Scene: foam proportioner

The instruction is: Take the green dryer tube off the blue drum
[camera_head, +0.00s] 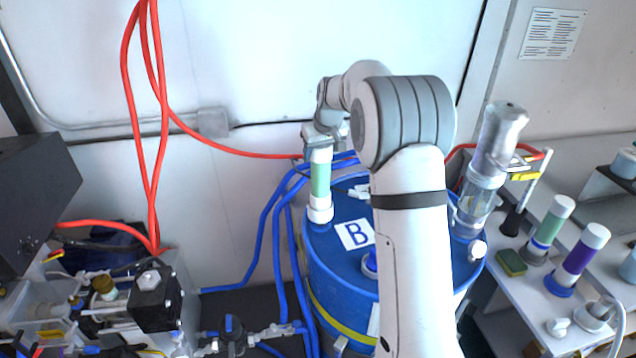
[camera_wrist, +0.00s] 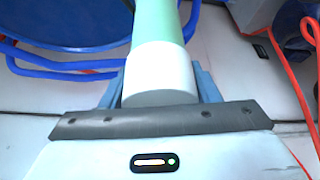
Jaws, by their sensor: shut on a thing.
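The green dryer tube (camera_head: 320,178) has white end caps and stands upright at the left part of the blue drum's (camera_head: 325,255) top. The drum carries a label with the letter B. My gripper (camera_head: 320,146) is at the tube's upper end, shut on its white top cap. In the wrist view my gripper's blue fingers (camera_wrist: 160,88) sit on either side of the white cap, and the green body (camera_wrist: 157,25) extends away from them. I cannot tell whether the tube's lower end still touches its place on the drum.
A clear cylinder with a metal top (camera_head: 490,160) stands on the drum's right side. Another green tube (camera_head: 552,222) and a purple tube (camera_head: 585,250) stand on the right bench (camera_head: 510,240). Blue hoses (camera_head: 270,220) run left of the drum; red hoses (camera_head: 150,110) hang farther left.

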